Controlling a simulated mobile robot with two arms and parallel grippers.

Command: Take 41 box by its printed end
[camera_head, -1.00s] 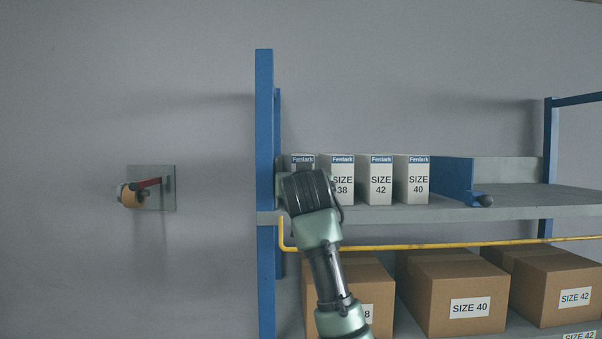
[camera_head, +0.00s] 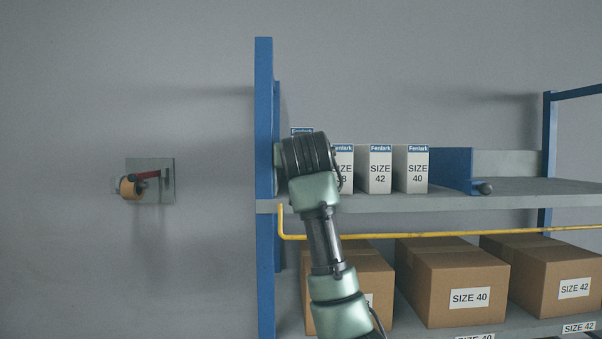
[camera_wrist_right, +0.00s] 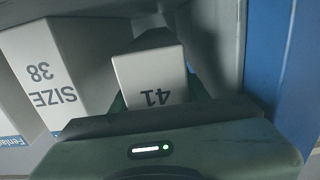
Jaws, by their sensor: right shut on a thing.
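The 41 box (camera_wrist_right: 150,72) is white and shows its printed end upside down in the right wrist view. My right gripper (camera_wrist_right: 155,100) is shut on that end, with a finger at each side. In the head view, only the blue-labelled top (camera_head: 302,131) of the box shows above my right wrist, higher than the tops of the neighbouring boxes. My wrist hides the rest of it. My left gripper is not in view.
The size 38 box (camera_wrist_right: 42,72) stands beside it, then the size 42 (camera_head: 380,170) and size 40 (camera_head: 417,170) boxes. A blue post (camera_head: 264,110) is close on the left. A yellow rail (camera_head: 400,236) runs below the shelf. Cartons (camera_head: 450,285) stand underneath.

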